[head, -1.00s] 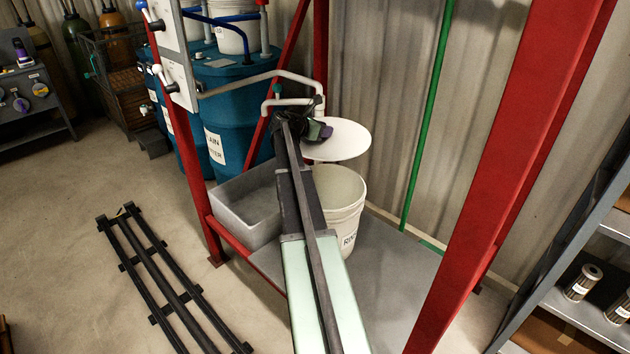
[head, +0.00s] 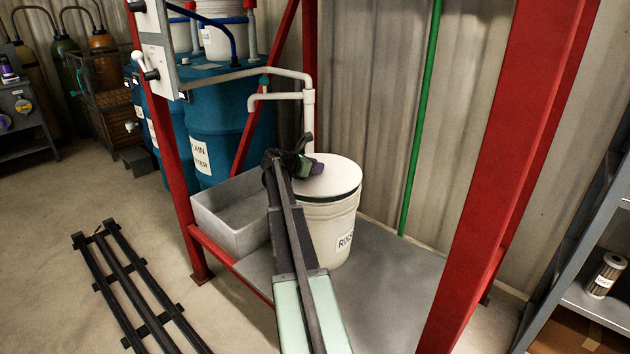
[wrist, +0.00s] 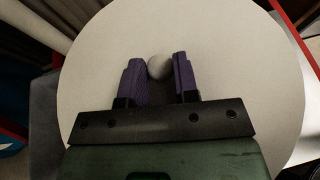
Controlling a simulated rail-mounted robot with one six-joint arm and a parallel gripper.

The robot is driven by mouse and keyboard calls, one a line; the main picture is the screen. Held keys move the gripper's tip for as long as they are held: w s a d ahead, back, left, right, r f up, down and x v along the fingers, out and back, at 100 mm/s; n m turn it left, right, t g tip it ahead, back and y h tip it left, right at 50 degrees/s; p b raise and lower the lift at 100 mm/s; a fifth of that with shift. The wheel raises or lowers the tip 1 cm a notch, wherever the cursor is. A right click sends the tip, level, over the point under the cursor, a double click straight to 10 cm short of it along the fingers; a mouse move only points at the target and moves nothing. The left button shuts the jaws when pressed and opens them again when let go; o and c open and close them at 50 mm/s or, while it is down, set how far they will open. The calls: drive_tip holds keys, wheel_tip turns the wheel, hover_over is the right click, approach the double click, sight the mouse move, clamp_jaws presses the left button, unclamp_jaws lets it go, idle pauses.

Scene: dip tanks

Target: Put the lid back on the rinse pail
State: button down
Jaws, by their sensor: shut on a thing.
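The white round lid (head: 340,175) is at the top of the white rinse pail (head: 322,232), roughly level and covering its opening. A dark line shows between lid and pail rim at the front right, so I cannot tell whether the lid is fully seated or just above the rim. My gripper (head: 311,166) is over the lid. In the wrist view, its purple fingers (wrist: 157,77) are shut on the round pale knob (wrist: 159,66) of the lid (wrist: 225,60). The arm hides the left part of the pail.
A grey basin (head: 225,228) stands left of the pail, on the grey platform (head: 385,290). A white pipe (head: 308,120) rises behind the lid. Red frame posts (head: 172,150) stand on both sides. Blue drums (head: 222,120) are behind left.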

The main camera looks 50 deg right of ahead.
drive_tip(key=shift+f+b, duration=0.55)
drive_tip(key=shift+f, duration=0.85)
drive_tip(key=c, duration=0.9)
unclamp_jaws()
drive_tip(key=shift+r, duration=0.1)
drive_tip(key=shift+o, duration=0.2)
